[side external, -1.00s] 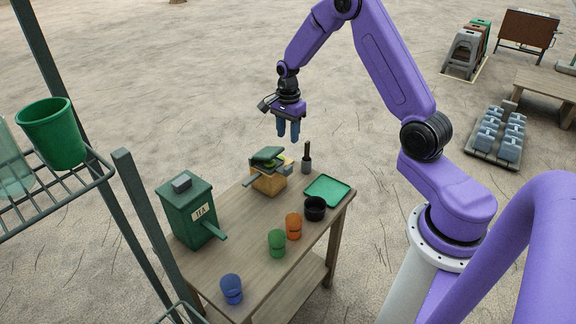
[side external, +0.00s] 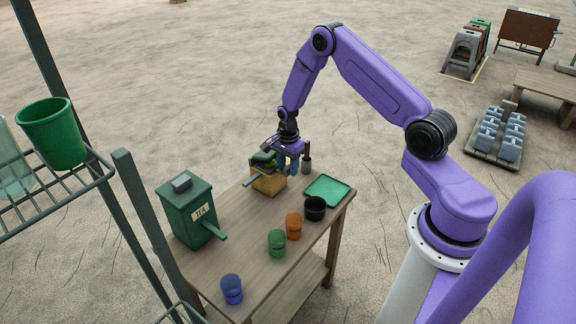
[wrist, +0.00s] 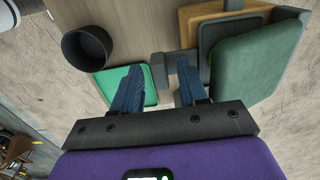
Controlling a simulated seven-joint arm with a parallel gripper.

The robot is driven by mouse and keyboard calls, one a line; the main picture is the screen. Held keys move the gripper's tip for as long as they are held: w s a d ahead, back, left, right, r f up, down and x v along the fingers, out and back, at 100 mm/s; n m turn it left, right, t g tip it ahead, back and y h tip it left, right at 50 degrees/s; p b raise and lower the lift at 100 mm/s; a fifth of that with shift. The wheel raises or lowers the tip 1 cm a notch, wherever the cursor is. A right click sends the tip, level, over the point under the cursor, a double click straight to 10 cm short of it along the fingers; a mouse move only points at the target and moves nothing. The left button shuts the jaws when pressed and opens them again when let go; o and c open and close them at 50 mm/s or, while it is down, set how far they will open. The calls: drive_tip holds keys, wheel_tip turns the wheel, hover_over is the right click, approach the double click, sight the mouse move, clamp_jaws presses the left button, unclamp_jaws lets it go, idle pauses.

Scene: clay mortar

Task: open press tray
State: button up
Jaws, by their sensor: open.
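The press (side external: 268,184) is a wooden block with a dark green upper part and a grey handle, at the table's far end. In the wrist view its green slab (wrist: 256,62) sits at the right, beside grey and wooden parts. My gripper (side external: 288,170) is low at the press's right side, with its blue fingers apart. My gripper partly hides the press top in the side view.
A flat green tray (side external: 328,189) and a black bowl (side external: 315,208) are right of the press. Orange (side external: 293,226), green (side external: 277,243) and blue (side external: 232,289) cups stand nearer. A green TEA box (side external: 187,211) is at left.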

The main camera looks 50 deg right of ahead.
clamp_jaws()
drive_tip(key=s, duration=0.7)
drive_tip(key=shift+s, duration=0.15)
unclamp_jaws()
wheel_tip(320, 180, up, 17)
drive_tip(key=shift+r, duration=0.2)
idle(0.8)
